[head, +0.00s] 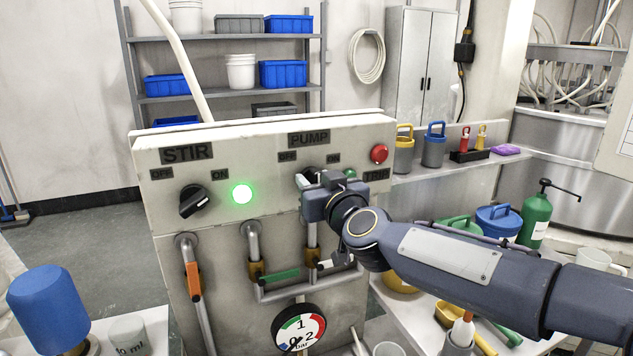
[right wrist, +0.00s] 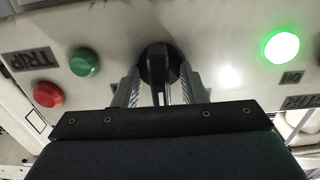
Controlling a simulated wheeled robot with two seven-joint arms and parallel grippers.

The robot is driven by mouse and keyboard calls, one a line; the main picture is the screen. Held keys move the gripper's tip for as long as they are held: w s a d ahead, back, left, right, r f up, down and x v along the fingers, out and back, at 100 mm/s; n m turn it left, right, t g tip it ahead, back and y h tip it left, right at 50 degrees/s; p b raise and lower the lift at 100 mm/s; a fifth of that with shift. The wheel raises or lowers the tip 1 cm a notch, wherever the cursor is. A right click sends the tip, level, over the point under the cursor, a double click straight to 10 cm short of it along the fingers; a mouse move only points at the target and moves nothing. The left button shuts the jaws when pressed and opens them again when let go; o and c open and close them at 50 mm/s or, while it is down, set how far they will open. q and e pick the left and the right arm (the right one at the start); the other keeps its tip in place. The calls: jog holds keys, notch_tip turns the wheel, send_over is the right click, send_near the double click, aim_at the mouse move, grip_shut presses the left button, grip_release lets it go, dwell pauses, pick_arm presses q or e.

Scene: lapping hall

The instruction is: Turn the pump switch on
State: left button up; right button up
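The pale control panel (head: 265,205) carries the labels STIR and PUMP. The black pump switch (right wrist: 158,62) shows in the right wrist view between the fingers of my right gripper (right wrist: 163,82). The fingers stand apart on either side of its handle, with gaps visible. In the head view my right gripper (head: 309,182) covers most of this switch, so I cannot tell its setting there. The green pump lamp (right wrist: 84,62) looks unlit. The black stir knob (head: 194,201) is left of a brightly lit green lamp (head: 242,194). My left gripper is not in view.
A red TRIP button (head: 379,154) is right of the pump switch. Pipes with an orange lever (head: 193,281) and a green lever (head: 280,276) run below, above a pressure gauge (head: 299,330). A blue-topped object (head: 47,308) stands at left. Bottles and cans crowd the right bench.

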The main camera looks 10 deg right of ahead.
grip_shut()
jog(key=shift+m, duration=0.4)
jog(key=m+b, duration=0.1)
jog(key=m, duration=0.4)
jog(key=shift+d+f, duration=0.1)
jog(key=shift+f, duration=0.05)
jog(key=m+b, duration=0.1)
jog(key=m, duration=0.5)
jog(key=shift+d, duration=0.1)
dwell(0.4)
grip_release()
